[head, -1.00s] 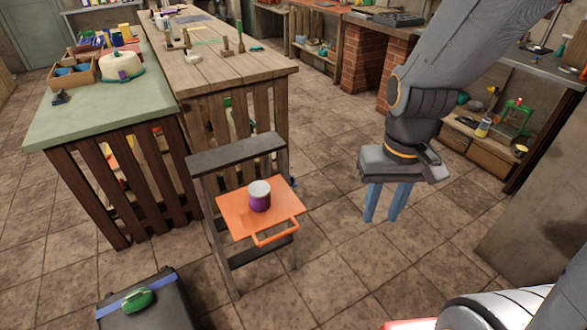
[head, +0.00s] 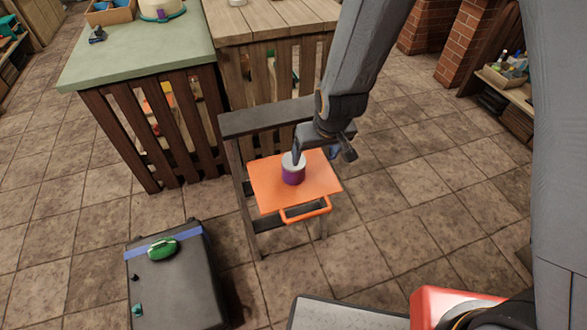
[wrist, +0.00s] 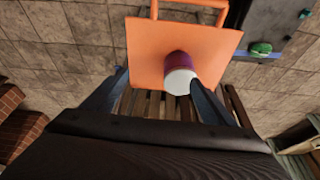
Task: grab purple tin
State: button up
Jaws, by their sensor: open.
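The purple tin (head: 293,175) has a pale top and stands upright on an orange board (head: 265,190) on a dark step stool (head: 262,123). In the wrist view the tin (wrist: 179,63) shows ahead of my gripper (wrist: 158,78), much nearer its right finger than its left. I cannot tell whether the finger touches the tin.
A black case (head: 175,285) with a blue band and a green object (head: 162,249) stands at lower left. A green-topped table (head: 140,50) and a wooden slatted table (head: 270,20) stand behind the stool. The board has an orange handle (head: 306,210) at its front.

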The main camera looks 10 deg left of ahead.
aim_at(299, 168)
jog(key=shift+n, duration=0.4)
jog(key=a+f, duration=0.2)
jog(key=a, duration=0.1)
jog(key=a+f, duration=0.1)
jog(key=shift+s+a, duration=0.1)
jog(key=shift+a, duration=0.2)
jog(key=shift+y, duration=0.3)
jog(key=shift+a+p+x, duration=0.15)
jog(key=shift+p+x, duration=0.1)
jog(key=shift+x, duration=1.65)
jog(key=shift+a+p+x, duration=0.1)
jog(key=shift+p+x, duration=0.1)
jog(key=shift+x, duration=1.7)
jog(key=shift+r, duration=0.1)
jog(key=c, duration=1.3)
